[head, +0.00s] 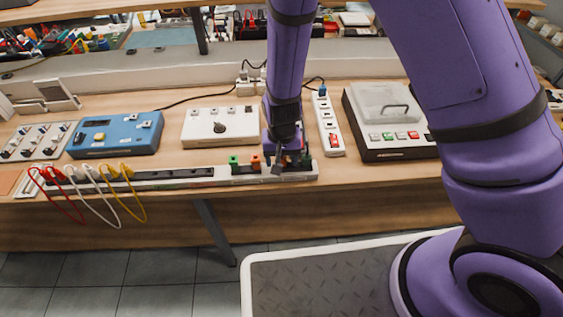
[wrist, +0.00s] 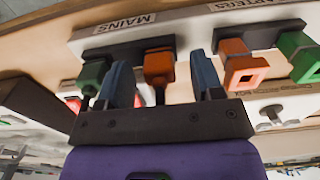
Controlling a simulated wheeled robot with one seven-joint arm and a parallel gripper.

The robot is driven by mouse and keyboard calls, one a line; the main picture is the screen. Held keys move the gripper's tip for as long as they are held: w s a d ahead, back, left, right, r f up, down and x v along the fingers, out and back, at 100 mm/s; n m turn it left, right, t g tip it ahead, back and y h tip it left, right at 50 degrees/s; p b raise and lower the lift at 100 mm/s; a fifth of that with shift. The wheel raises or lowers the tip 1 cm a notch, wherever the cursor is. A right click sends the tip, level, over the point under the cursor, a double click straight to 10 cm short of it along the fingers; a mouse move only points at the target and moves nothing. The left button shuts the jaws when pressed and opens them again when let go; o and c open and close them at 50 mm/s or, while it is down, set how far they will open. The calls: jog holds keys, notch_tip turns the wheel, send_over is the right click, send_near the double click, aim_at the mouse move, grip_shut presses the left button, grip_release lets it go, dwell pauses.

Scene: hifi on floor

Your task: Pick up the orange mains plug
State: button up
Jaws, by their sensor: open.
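The orange mains plug (wrist: 158,68) stands in a dark socket block labelled MAINS (wrist: 130,48) in the wrist view. My gripper (wrist: 161,76) is open, with one blue-grey finger on each side of the plug and visible gaps between. A green mains plug (wrist: 92,73) sits just outside the left finger. In the head view my gripper (head: 281,160) is at the right end of the white strip (head: 225,172) and hides the orange mains plug. How deep the fingers reach is hard to tell.
An orange adapter (wrist: 240,68) and a green adapter (wrist: 300,58) stand right of my gripper in the wrist view. On the bench are a blue box (head: 115,135), a white box with a knob (head: 205,128), a power strip (head: 328,122) and a lidded case (head: 390,120).

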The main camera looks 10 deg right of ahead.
jog(key=shift+f, duration=0.4)
jog(key=c, duration=1)
jog(key=shift+r, duration=0.15)
